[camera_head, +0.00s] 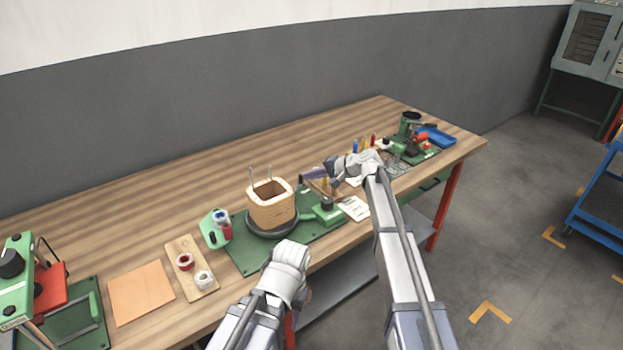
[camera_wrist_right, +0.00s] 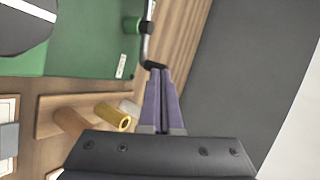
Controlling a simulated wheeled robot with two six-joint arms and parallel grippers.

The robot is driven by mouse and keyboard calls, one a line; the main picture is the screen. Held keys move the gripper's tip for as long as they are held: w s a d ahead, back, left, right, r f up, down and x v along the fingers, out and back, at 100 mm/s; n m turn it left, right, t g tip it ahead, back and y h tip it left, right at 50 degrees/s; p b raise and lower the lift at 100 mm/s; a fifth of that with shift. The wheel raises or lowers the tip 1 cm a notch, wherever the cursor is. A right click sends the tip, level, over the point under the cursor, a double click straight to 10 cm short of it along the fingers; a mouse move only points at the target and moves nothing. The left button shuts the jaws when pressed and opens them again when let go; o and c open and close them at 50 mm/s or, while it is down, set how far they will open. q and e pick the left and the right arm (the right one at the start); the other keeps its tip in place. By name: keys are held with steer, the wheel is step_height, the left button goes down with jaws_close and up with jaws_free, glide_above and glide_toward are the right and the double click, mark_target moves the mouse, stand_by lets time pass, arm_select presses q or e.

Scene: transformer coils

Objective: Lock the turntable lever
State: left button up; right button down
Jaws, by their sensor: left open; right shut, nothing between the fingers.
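The turntable (camera_head: 272,229) is a black disc on a green base plate (camera_head: 247,262), and it bears a wooden coil form (camera_head: 271,210). In the right wrist view, the lever (camera_wrist_right: 147,45) is a thin grey rod with a black knob at its end, beside the green plate (camera_wrist_right: 85,50). My right gripper (camera_head: 308,175) has its purple fingers shut and empty. Its fingertips (camera_wrist_right: 160,72) are right at the knob; I cannot tell whether they touch. My left gripper (camera_head: 288,262) is in front of the plate's front edge, its fingers mostly hidden by the wrist.
A wooden tray (camera_head: 190,258) with red and white spools and a green tape dispenser (camera_head: 212,232) lie left of the plate. A wooden rack with rollers (camera_wrist_right: 112,115) is close to my right gripper. A blue tray (camera_head: 437,138) stands at the far right. The table's back strip is clear.

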steer(key=shift+w+a+n+g, duration=0.15)
steer(key=shift+w+n+g, duration=0.2)
steer(key=shift+n+g, duration=0.15)
steer(key=shift+w+a, duration=0.1)
steer(key=shift+w, duration=0.05)
steer(key=shift+w+a, duration=0.1)
stand_by(0.3)
